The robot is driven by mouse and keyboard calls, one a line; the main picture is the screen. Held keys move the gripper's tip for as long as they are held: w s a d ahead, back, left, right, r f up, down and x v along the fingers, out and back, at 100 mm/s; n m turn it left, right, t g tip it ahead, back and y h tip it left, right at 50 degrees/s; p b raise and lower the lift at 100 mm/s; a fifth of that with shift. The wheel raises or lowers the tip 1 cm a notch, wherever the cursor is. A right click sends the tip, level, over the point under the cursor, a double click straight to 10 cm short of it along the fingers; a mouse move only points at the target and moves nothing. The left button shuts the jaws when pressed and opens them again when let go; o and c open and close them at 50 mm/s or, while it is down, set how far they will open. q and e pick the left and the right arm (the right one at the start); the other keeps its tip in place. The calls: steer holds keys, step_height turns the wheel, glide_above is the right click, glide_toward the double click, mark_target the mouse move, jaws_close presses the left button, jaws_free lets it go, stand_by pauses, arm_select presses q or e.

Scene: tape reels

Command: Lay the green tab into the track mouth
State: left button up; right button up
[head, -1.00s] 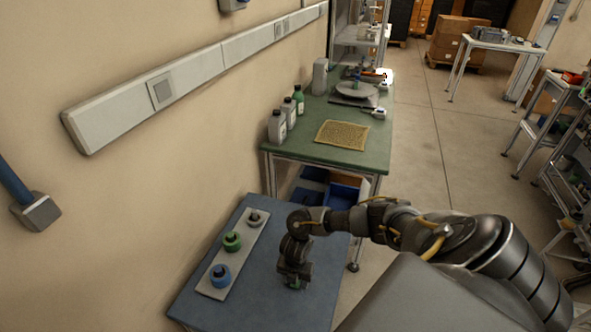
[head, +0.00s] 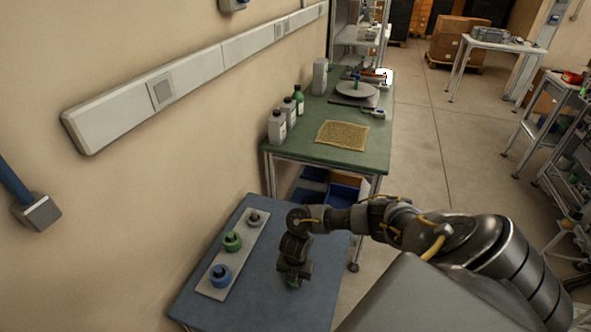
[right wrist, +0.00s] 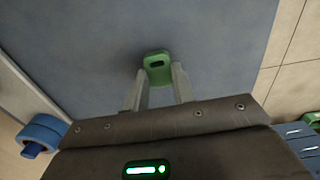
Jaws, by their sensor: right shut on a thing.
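The green tab (right wrist: 158,68) is a small rounded piece with a dark slot, seen in the right wrist view. My right gripper (right wrist: 160,80) is shut on it, with the tab at its fingertips. In the head view my right gripper (head: 293,278) points down over the blue-grey table top, and a bit of green tab (head: 292,284) shows below it. I cannot tell whether the tab touches the table. I cannot make out the track mouth in either view. My left gripper is not in view.
A pale board (head: 212,286) left of the gripper carries a blue reel (head: 220,275), a green reel (head: 232,240) and a grey reel (head: 254,219). The blue-grey table (head: 258,285) is bare between board and gripper. A green bench (head: 315,155) with bottles stands behind.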

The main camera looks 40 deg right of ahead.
steer(key=s+a+r+p, duration=0.4)
steer(key=s+a+r, duration=0.4)
steer(key=s+r, duration=0.3)
steer(key=shift+a+r+p, duration=0.25)
steer(key=shift+r+p, duration=0.15)
steer(key=shift+r, duration=0.1)
steer(key=w+a+r+m+b, duration=0.45)
steer(key=w+r+m, duration=0.55)
steer(key=w+r, duration=0.4)
step_height(320, 180, up, 18)
steer(key=w+m+b, duration=0.2)
steer(key=m, duration=0.8)
steer(key=shift+a+f+b, duration=0.25)
steer(key=shift+a+b, duration=0.15)
